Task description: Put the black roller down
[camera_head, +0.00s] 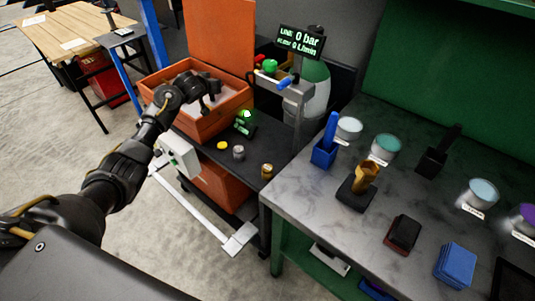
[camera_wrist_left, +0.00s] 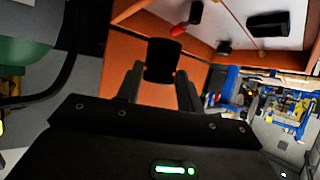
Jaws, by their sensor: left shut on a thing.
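My left gripper (camera_head: 208,88) is over the open orange box (camera_head: 205,127), whose raised orange lid stands behind it. In the left wrist view its two fingers (camera_wrist_left: 160,88) are closed on the black roller (camera_wrist_left: 161,60), a short dark cylinder held at the fingertips, with an orange wall behind it. In the head view I cannot clearly separate the roller from the dark gripper. I cannot tell whether the roller touches the box. My right gripper is not in view.
In the left wrist view a pale surface carries a black block (camera_wrist_left: 268,24) and a red-tipped item (camera_wrist_left: 178,30). A display post (camera_head: 300,42) stands right of the box. The grey workbench (camera_head: 330,220) holds cups, a blue holder, a black scoop-like item and sponges.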

